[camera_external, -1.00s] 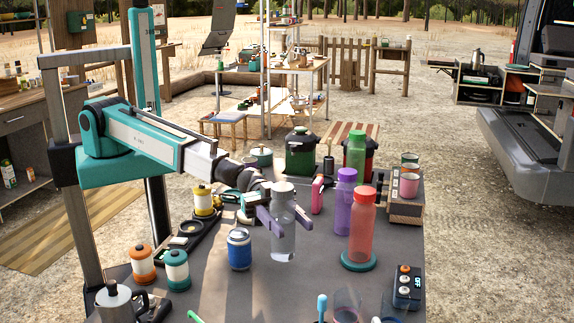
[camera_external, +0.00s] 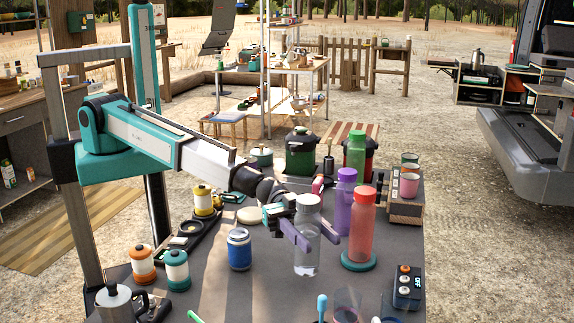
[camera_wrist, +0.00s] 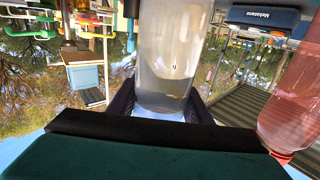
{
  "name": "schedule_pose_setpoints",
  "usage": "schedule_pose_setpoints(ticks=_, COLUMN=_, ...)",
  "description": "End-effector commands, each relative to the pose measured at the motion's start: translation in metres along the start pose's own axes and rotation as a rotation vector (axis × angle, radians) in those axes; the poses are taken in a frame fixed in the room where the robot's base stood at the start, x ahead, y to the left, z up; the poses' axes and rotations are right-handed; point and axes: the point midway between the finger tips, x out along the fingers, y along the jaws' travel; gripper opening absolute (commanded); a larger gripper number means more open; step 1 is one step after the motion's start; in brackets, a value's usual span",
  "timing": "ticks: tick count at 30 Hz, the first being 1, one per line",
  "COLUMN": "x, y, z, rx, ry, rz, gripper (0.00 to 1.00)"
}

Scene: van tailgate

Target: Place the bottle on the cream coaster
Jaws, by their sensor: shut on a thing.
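My gripper (camera_external: 314,236) is shut on a clear bottle (camera_external: 307,258) with a grey-white cap and holds it upright, with a purple finger on each side. The same clear bottle (camera_wrist: 170,60) fills the middle of the wrist view between the dark fingers (camera_wrist: 160,100). Whether its base touches the table is hard to tell. The cream coaster (camera_external: 250,215) lies flat and bare on the table, behind and left of the bottle, close to my wrist. No bottle stands on it.
A red bottle (camera_external: 361,228) on a teal coaster (camera_external: 358,262) stands close right of the held bottle. Purple (camera_external: 345,200) and green (camera_external: 356,153) bottles stand behind. A blue jar (camera_external: 239,249) is at left. Clear glasses (camera_external: 346,303) are in front. Table between jar and bottle is free.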

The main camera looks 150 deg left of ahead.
Motion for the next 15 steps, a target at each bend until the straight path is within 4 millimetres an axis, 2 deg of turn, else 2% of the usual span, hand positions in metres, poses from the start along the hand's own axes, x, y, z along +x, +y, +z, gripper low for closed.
schedule_pose_setpoints(ticks=3, x=0.010, y=-0.004, z=0.000, rx=0.000, ry=0.001, rz=0.001, gripper=0.12)
schedule_pose_setpoints(ticks=5, x=0.012, y=-0.005, z=0.008, rx=-0.001, ry=-0.001, rz=0.001, gripper=0.12)
schedule_pose_setpoints(ticks=15, x=0.011, y=-0.005, z=0.032, rx=-0.001, ry=0.001, rz=0.001, gripper=0.12)
